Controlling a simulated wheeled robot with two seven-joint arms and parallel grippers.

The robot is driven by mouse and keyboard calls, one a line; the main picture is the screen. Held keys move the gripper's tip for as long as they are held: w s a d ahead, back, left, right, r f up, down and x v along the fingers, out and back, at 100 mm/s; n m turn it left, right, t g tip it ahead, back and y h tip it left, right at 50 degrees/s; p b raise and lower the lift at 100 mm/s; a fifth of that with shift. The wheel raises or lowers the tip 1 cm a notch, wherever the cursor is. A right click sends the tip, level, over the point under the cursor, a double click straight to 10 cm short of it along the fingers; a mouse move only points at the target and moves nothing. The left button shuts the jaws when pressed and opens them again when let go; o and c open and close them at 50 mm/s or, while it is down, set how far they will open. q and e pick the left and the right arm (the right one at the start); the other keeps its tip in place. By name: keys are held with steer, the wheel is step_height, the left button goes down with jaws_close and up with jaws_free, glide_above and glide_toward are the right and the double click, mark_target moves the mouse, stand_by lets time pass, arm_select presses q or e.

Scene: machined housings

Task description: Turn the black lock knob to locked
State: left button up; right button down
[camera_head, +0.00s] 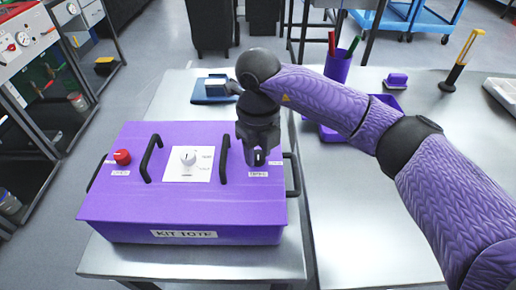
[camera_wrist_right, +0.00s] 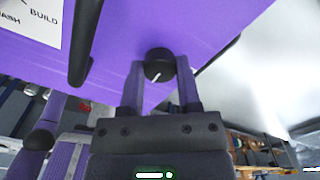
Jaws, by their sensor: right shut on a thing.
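The purple housing (camera_head: 130,205), labelled "KIT IOTE", stands on the metal table. Its black lock knob (camera_wrist_right: 159,65) sits on the top face near the right end and shows a white pointer line in the right wrist view. In the head view the knob (camera_head: 259,158) is mostly hidden by my right gripper (camera_head: 260,152), which points down over it. In the right wrist view the two fingers of my right gripper (camera_wrist_right: 160,85) stand on either side of the knob and are shut on it. My left gripper is not in view.
A red knob (camera_head: 122,157), a white dial (camera_head: 188,157) and black handles (camera_head: 151,158) share the housing's top; one handle stands just left of my right gripper. Behind are a dark blue item (camera_head: 210,97), a purple pen cup (camera_head: 337,66) and a purple tray (camera_head: 330,133).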

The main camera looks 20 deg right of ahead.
steer(key=shift+n, duration=0.3)
steer(key=n+b, duration=0.1)
steer(key=n, duration=0.3)
steer(key=n+b, duration=0.1)
steer(key=n, duration=0.3)
steer(key=shift+n, duration=0.3)
steer(key=n, duration=0.2)
steer(key=shift+n+b, duration=0.3)
steer(key=shift+n, duration=0.1)
steer(key=n+b, duration=0.1)
steer(key=n, duration=0.3)
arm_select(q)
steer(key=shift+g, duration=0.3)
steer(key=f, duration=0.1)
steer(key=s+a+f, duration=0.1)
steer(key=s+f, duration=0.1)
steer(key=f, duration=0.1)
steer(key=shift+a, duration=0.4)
arm_select(e)
steer(key=shift+n, duration=1.1)
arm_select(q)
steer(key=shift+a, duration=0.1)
arm_select(e)
steer(key=shift+c, duration=1.5)
jaws_free()
